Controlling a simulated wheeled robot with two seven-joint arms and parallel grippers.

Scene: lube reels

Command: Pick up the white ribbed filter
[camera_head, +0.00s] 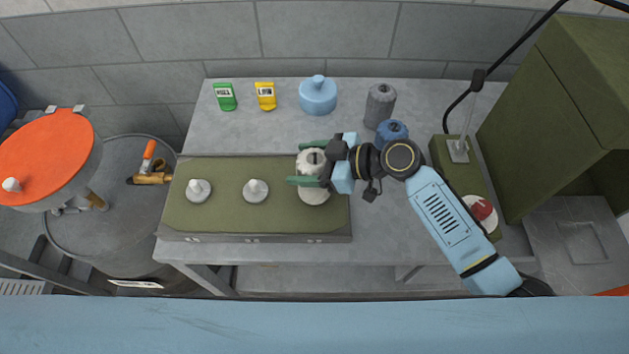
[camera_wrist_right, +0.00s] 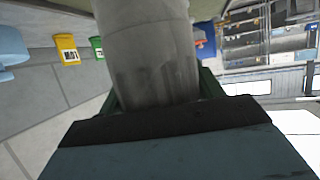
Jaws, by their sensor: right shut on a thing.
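The white ribbed filter (camera_head: 312,163) is at the right end of the green-topped tray (camera_head: 226,215), with a pale round base (camera_head: 313,198) showing just below it. My right gripper (camera_head: 308,163) reaches in from the right, its green fingers shut on the filter's two sides. In the right wrist view the filter is a pale grey cylinder (camera_wrist_right: 148,45) between the fingers. Whether its bottom touches the tray is unclear. My left gripper is not in view.
A green cabinet (camera_head: 550,110) stands right.

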